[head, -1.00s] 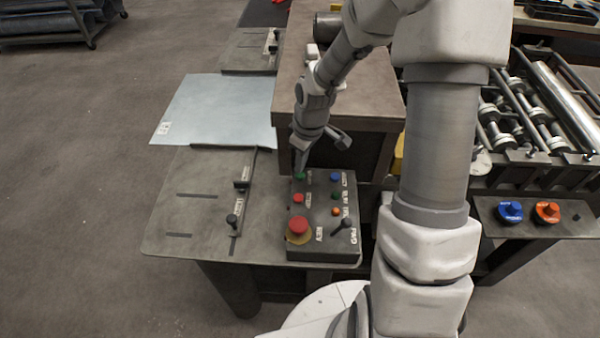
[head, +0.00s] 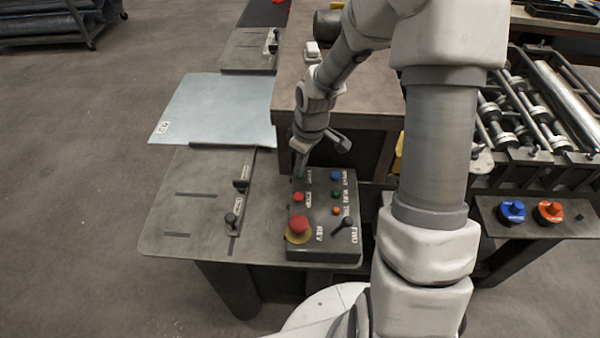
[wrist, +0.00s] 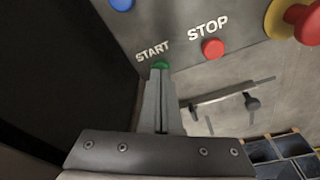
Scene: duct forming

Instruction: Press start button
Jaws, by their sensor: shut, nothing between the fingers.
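The control box (head: 318,228) stands on the grey table. The green start button (wrist: 160,65) shows in the wrist view beside the "START" label, partly covered by my fingertips. In the head view my gripper hides most of it. My gripper (head: 299,176) is shut and empty, pointing down at the button; in the wrist view its fingertips (wrist: 158,73) overlap the button's near edge. I cannot tell whether they touch it or how far it is pressed. The red stop button (head: 298,197) is close by, and it also shows in the wrist view (wrist: 212,48).
A large red emergency knob (head: 299,227) on a yellow base and a black lever (head: 345,224) sit on the box's near part. A blue button (head: 336,175) is right of the start button. A metal sheet (head: 215,110) lies at the left. A brown cabinet (head: 345,85) stands behind.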

